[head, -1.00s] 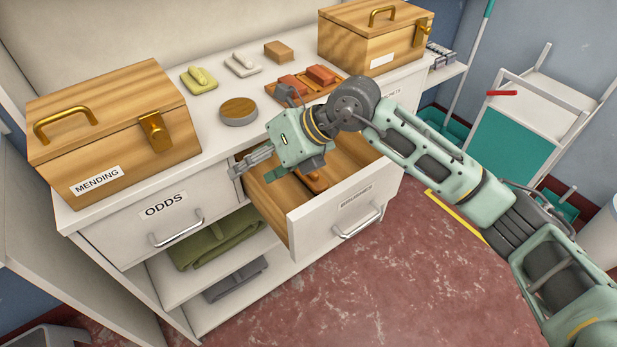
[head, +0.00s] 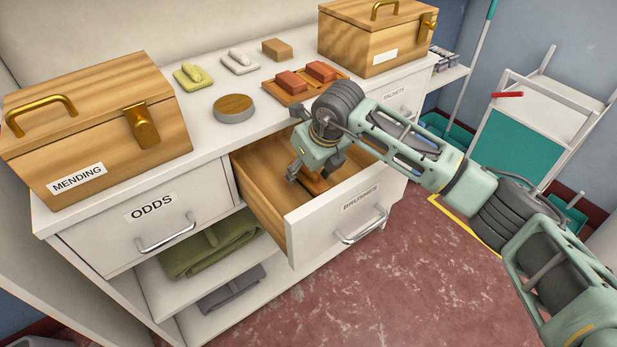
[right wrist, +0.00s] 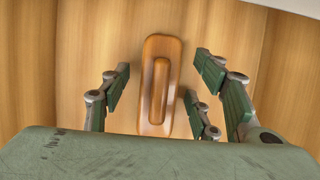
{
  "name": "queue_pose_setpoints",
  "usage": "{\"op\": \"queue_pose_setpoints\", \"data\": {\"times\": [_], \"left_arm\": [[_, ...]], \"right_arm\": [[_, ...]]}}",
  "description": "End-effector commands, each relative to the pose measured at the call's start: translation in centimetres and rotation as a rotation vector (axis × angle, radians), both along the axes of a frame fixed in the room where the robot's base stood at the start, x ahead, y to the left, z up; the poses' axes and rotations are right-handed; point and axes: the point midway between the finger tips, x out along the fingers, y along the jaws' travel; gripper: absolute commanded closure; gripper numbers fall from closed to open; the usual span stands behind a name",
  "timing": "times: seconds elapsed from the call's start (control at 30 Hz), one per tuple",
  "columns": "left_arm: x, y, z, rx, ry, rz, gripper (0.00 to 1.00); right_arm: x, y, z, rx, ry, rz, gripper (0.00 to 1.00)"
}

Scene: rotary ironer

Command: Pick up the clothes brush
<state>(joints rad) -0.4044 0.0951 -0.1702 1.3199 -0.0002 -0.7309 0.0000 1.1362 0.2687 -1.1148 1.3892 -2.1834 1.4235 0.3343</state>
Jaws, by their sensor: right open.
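The clothes brush (right wrist: 148,110) is an orange-brown wooden block with a raised handle, lying in the open drawer labelled BRUSHES (head: 345,219). In the head view a part of the brush (head: 314,184) shows below my right gripper (head: 305,178), which reaches down into the drawer. In the right wrist view my right gripper (right wrist: 160,95) is open, with green-padded fingers on both sides of the brush and gaps between them and it. The brush's lower end is near the gripper body. My left gripper is not in view.
A MENDING box (head: 85,130) and another wooden box (head: 372,45) stand on the counter. Between them are a round tin (head: 234,108), small blocks and a tray with two reddish blocks (head: 291,82). The ODDS drawer (head: 150,225) is shut. The drawer walls surround my right gripper.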

Motion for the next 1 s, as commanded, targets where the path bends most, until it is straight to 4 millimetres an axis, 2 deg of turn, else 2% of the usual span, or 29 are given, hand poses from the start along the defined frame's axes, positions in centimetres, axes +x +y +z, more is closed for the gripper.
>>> {"op": "queue_pose_setpoints", "data": {"times": [0.23,0.8,1.0], "left_arm": [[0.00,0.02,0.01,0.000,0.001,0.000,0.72],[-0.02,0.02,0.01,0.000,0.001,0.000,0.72],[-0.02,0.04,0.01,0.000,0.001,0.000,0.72]], "right_arm": [[0.07,0.05,-0.17,0.001,-0.001,0.000,0.44],[0.07,0.04,-0.13,0.001,-0.001,-0.001,0.94],[0.09,0.04,-0.09,0.001,-0.002,0.000,0.94]]}}
